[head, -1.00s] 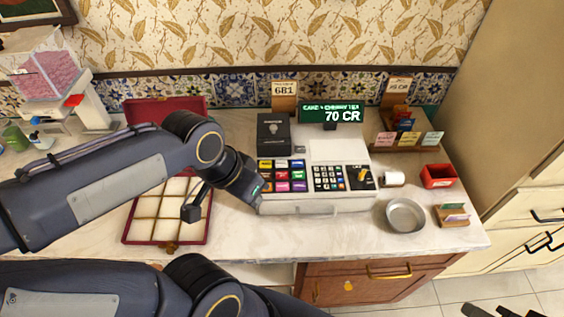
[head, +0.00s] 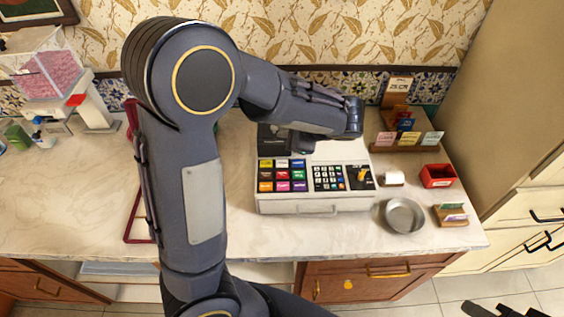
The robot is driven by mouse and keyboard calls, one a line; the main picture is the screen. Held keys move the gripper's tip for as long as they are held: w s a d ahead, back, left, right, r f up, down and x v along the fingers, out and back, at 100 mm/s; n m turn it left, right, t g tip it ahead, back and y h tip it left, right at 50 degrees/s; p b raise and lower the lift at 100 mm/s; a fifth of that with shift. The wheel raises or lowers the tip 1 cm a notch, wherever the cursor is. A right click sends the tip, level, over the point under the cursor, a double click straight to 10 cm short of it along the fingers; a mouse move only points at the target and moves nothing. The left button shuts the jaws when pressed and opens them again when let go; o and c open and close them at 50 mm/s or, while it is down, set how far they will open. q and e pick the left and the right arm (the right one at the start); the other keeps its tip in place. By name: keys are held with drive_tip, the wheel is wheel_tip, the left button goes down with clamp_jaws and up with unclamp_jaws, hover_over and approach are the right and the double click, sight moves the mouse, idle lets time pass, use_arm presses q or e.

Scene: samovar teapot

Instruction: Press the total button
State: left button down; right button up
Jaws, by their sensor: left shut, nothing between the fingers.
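The white cash register (head: 312,206) stands on the counter, with coloured keys (head: 282,175), a dark number pad (head: 328,178) and a dark panel at right bearing a yellow piece (head: 363,174). Key labels are too small to read, so I cannot tell which is the total button. My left gripper (head: 345,122) is shut and empty, above the back of the register and apart from the keys; its fingertips are mostly hidden. Dark parts at the bottom right edge look like my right gripper (head: 490,311), largely cut off.
My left arm hides the register's display and most of the red box (head: 135,238). A metal bowl (head: 405,215), a small red bin (head: 438,176) and card holders (head: 408,140) stand to the register's right. The counter's front left is clear.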

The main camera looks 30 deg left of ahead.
sight(285, 165)
use_arm(q)
drive_tip(key=shift+f, duration=0.1)
wheel_tip(285, 165, down, 9)
drive_tip(key=b, duration=0.7)
idle(1.7)
drive_tip(key=shift+f+b, duration=0.25)
drive_tip(key=shift+b, duration=0.2)
drive_tip(key=shift+f+b, duration=0.3)
drive_tip(key=shift+f, duration=0.05)
idle(0.5)
drive_tip(key=shift+r+p, duration=0.7)
drive_tip(key=shift+r, duration=0.1)
